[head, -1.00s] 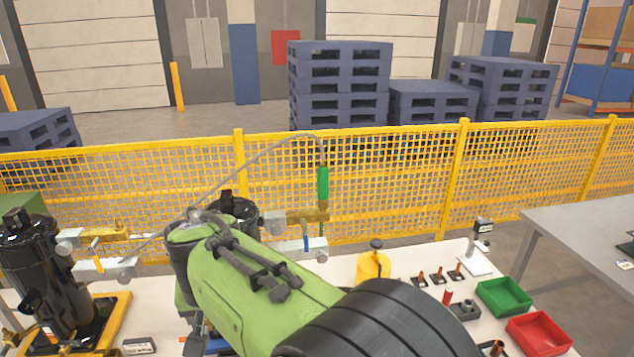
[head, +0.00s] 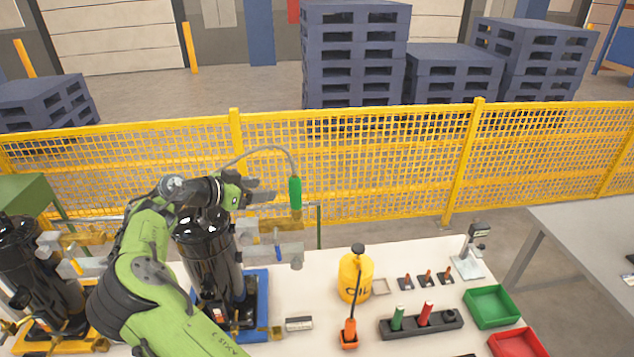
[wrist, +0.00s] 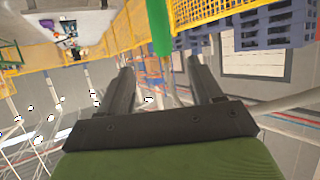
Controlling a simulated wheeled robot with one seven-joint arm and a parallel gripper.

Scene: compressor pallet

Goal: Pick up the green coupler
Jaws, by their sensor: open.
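The green coupler (head: 295,193) hangs upright from the end of a grey curved hose above the back of the table. It also shows at the top of the wrist view (wrist: 160,28), just past the fingertips and roughly in line with the gap between them. My gripper (head: 268,190) is open and empty, to the left of the coupler and pointing at it, with a small gap visible between them. Both fingers of my gripper (wrist: 163,66) show spread apart in the wrist view.
A black compressor (head: 207,255) on a blue base stands below my gripper, with brass and grey valve fittings (head: 275,240) under the coupler. A yellow oil can (head: 355,275) stands to the right. A yellow mesh fence (head: 380,170) runs behind the table.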

